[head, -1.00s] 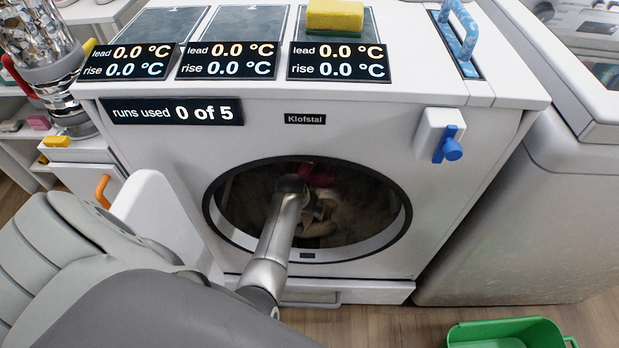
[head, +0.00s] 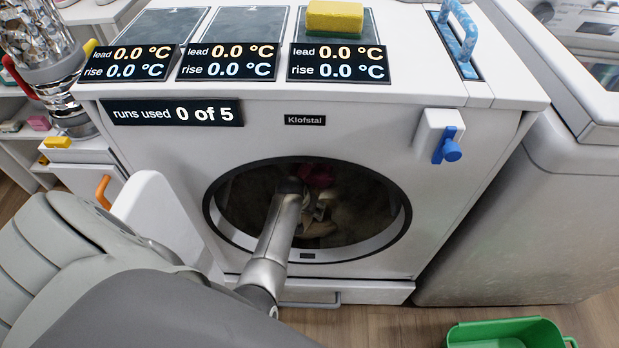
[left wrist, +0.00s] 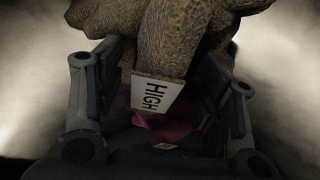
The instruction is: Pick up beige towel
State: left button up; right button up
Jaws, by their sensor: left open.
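The beige towel (head: 318,229) lies inside the drum of the white washing machine (head: 440,210), bunched up. In the left wrist view the towel (left wrist: 160,40) fills the upper middle, with a white tag reading HIGH (left wrist: 156,97) on it. My left gripper (left wrist: 160,115) is open, one finger on each side of the towel's lower part and the tag. I cannot tell if the fingers touch it. A dark red cloth (left wrist: 165,130) shows below the tag, and also in the drum in the head view (head: 317,176). My right gripper is not in view.
The round door rim (head: 407,215) surrounds my left arm. A yellow sponge (head: 334,18) and display plates stand on top of the machine. A blue knob (head: 451,150) is on its front right. A green tub (head: 510,333) is on the floor at lower right.

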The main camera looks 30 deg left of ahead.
pick_arm(q)
jog(key=shift+f, duration=0.1)
dwell(0.4)
jog(key=c, duration=1.2)
jog(key=shift+c, duration=0.5)
